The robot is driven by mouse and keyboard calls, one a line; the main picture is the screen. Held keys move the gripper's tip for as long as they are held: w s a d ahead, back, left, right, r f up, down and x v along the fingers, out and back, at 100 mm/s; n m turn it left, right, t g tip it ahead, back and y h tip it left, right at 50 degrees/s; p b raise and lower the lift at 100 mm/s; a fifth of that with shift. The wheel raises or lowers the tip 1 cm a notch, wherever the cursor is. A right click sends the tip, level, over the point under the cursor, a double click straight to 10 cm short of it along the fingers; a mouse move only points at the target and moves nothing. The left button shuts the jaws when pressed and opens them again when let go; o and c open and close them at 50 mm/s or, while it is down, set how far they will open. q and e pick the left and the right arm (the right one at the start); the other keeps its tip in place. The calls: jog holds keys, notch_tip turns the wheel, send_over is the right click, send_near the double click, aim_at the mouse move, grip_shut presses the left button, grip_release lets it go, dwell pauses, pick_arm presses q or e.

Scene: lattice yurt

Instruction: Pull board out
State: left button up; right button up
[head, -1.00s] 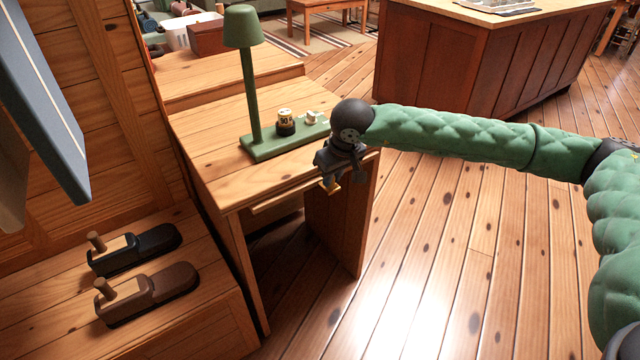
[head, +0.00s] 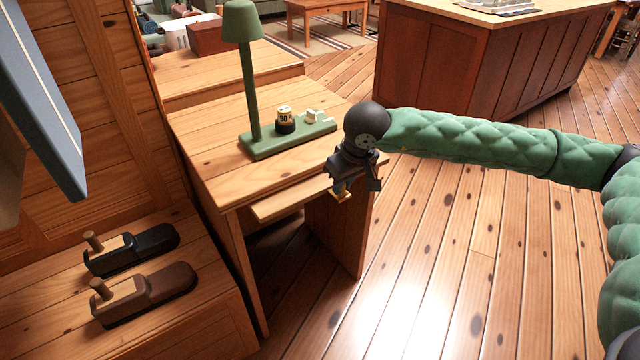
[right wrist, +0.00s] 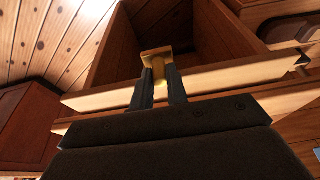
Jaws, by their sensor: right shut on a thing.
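The wooden board (head: 289,202) sticks out from under the top of the small wooden desk (head: 215,155), like a pull-out shelf. In the right wrist view its pale front edge (right wrist: 225,78) runs across the picture, with a brass-coloured knob (right wrist: 157,57) near the middle. My right gripper (head: 342,192) is at the board's front edge, and in the right wrist view its dark fingers (right wrist: 162,80) are shut on the knob. My left gripper does not show.
The floor (head: 450,240) right of the desk is clear.

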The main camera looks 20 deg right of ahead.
jog(key=shift+s+d, duration=0.1)
dwell(0.3)
jog(key=s+b, duration=0.1)
jog(key=s+d+b, duration=0.1)
jog(key=s, duration=0.1)
jog(key=shift+s+d, duration=0.15)
jog(key=shift+s, duration=0.15)
dwell(0.3)
jog(key=shift+s, duration=0.1)
jog(key=shift+s+d+b, duration=0.35)
jog(key=shift+s+b, duration=0.2)
jog(key=shift+s, duration=0.35)
jog(key=shift+s+d+b, duration=0.3)
jog(key=shift+s+b, duration=0.25)
jog(key=shift+s, duration=0.4)
jog(key=shift+s+d+b, duration=0.35)
jog(key=shift+s+b, duration=0.25)
jog(key=shift+s, duration=0.3)
jog(key=shift+s+d+b, duration=0.35)
jog(key=shift+s+b, duration=0.2)
jog(key=shift+s, duration=0.35)
